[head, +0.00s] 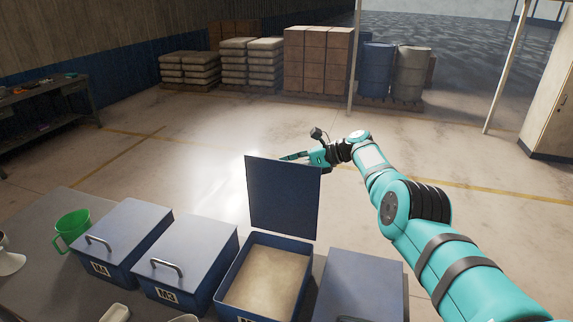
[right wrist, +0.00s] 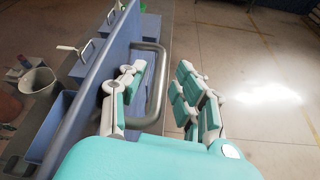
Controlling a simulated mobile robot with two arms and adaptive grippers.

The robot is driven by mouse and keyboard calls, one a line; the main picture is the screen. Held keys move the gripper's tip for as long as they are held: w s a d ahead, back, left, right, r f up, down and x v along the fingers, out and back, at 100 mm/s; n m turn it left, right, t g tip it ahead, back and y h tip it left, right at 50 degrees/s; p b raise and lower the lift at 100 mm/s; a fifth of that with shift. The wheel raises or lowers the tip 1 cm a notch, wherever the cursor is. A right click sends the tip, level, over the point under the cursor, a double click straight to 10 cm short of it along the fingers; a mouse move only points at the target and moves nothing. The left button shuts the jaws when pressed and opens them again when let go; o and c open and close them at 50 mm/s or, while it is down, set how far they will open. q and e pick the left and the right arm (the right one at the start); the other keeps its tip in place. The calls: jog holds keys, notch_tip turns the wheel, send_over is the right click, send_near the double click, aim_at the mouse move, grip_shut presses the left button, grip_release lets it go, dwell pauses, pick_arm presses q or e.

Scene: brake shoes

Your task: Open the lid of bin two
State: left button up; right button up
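Several blue lidded bins stand in a row on the table. One bin (head: 222,285) is open, with pale beige contents; its label is cut off and I cannot read the number. Its lid (head: 283,195) stands upright at the bin's back edge, and it also shows nearly edge-on in the right wrist view (right wrist: 85,95). The lid's grey handle (right wrist: 155,90) faces my right gripper (right wrist: 160,95). The fingers are apart on either side of the handle bar, one between bar and lid, one outside. In the head view the gripper (head: 308,156) is behind the lid. My left gripper is out of view.
Closed bins (head: 195,250) (head: 125,225) stand left of the open one, and another closed bin (head: 362,285) on its right. A green cup (head: 72,228) sits at the table's left. The floor behind the table is clear up to stacked pallets (head: 318,60).

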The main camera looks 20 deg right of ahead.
jog(key=shift+r, duration=0.2)
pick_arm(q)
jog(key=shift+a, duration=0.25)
pick_arm(e)
jog(key=v, duration=1.2)
jog(key=shift+f, duration=0.2)
jog(key=shift+d, duration=0.1)
